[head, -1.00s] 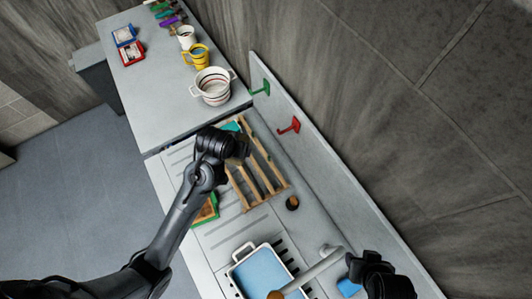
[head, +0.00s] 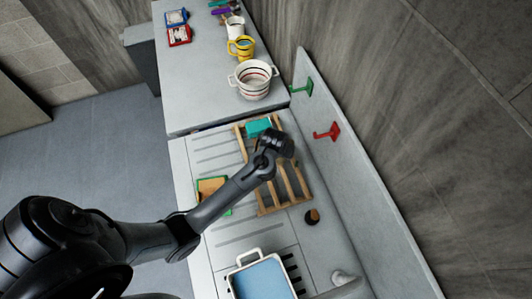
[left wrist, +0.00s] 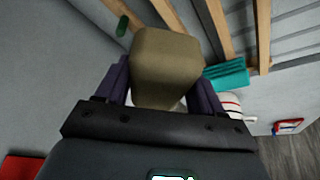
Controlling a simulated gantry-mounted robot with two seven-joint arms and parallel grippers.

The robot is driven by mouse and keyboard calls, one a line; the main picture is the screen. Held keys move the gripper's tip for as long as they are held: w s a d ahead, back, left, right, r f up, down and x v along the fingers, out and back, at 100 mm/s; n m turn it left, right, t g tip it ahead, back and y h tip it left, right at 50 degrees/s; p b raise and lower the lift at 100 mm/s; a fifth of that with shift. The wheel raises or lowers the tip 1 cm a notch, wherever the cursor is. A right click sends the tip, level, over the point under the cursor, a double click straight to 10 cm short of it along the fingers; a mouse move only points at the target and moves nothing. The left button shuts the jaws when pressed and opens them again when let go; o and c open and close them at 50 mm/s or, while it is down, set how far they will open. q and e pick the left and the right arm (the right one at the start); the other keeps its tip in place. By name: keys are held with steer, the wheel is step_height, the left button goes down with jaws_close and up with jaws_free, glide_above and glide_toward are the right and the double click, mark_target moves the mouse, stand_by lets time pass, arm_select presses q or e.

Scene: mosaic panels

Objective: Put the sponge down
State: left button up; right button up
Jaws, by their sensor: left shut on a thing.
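My left gripper (head: 277,146) is over the wooden rack (head: 285,207) in the head view. In the left wrist view its fingers (left wrist: 165,90) are shut on an olive-brown block, the sponge (left wrist: 167,62). In the head view the gripper and wrist mostly hide the sponge. The rack's slats (left wrist: 215,25) show behind the sponge in the wrist view; I cannot tell whether the sponge touches them. My right gripper is not in view.
A teal block (head: 258,126) lies at the rack's far end. A striped pot (head: 253,83) stands beyond it. Red (head: 328,133) and green (head: 302,88) hooks are on the wall panel. A green-edged tray (head: 212,188) lies left, a blue-bottomed basin (head: 262,280) nearer.

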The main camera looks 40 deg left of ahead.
arm_select(q)
steer(key=shift+s+a+f+p, duration=0.15)
steer(key=shift+s+a+f, duration=0.1)
steer(key=shift+a+f, duration=0.9)
steer(key=shift+s+a+f+p, duration=0.25)
steer(key=shift+a+f, duration=0.7)
steer(key=shift+f, duration=0.45)
steer(key=shift+s+a+f+p, duration=0.1)
steer(key=shift+s+a+f, duration=0.15)
steer(key=shift+a+f, duration=0.9)
steer(key=shift+d+f, duration=0.1)
steer(key=shift+f, duration=0.1)
steer(key=shift+f, duration=0.55)
steer(key=o, duration=0.9)
steer(key=shift+o, duration=0.2)
steer(key=shift+r, duration=0.15)
